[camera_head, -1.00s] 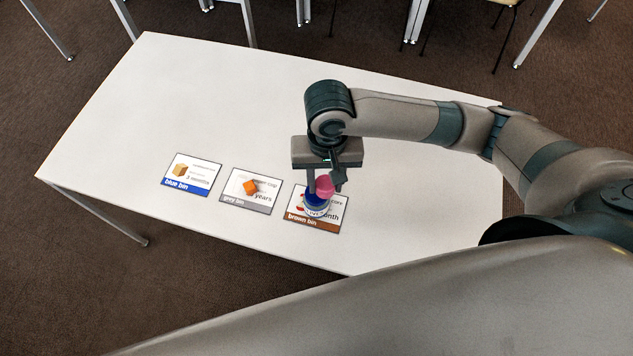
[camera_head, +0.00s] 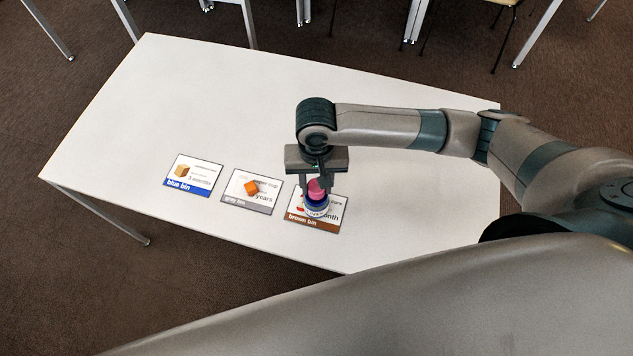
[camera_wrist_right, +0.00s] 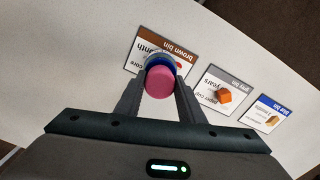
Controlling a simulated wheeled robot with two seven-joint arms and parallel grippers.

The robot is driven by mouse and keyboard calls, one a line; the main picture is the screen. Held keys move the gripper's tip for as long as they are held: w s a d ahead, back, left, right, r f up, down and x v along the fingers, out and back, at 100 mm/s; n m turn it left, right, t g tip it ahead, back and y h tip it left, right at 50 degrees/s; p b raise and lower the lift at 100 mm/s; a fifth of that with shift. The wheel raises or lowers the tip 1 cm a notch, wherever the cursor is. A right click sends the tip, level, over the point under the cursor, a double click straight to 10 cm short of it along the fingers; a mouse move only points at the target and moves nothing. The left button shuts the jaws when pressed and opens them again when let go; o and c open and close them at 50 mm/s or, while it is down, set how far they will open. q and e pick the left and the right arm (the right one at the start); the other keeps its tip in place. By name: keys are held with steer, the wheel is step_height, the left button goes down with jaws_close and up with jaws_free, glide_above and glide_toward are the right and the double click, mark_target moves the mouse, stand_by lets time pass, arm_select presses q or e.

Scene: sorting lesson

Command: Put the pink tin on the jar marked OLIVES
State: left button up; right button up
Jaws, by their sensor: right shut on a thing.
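The pink tin (camera_head: 319,188) is between the fingers of my right gripper (camera_head: 317,184), which is shut on it. It also shows between the fingers in the right wrist view (camera_wrist_right: 159,83). A jar with a white label and blue parts (camera_head: 316,209) stands on the brown bin card, right below the tin. The tin hides part of the jar's top. I cannot tell whether tin and jar touch. In the right wrist view the jar (camera_wrist_right: 153,60) shows just behind the tin. Its lettering is too small to read fully. My left gripper is not in view.
The brown bin card (camera_head: 299,219) lies under the jar. The grey bin card (camera_head: 235,198) with an orange block (camera_head: 251,188) and the blue bin card (camera_head: 190,190) with a tan cube picture or block lie to the left. The white table (camera_head: 200,95) is otherwise clear.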

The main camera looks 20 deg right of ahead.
mark_target(316, 185)
steer(key=shift+f, duration=0.25)
steer(key=o, duration=1.1)
steer(key=shift+f, duration=0.1)
steer(key=shift+r, duration=0.7)
step_height(316, 185, up, 11)
steer(key=shift+w+f+b, duration=0.1)
steer(key=shift+w+b, duration=0.05)
steer(key=shift+b, duration=0.95)
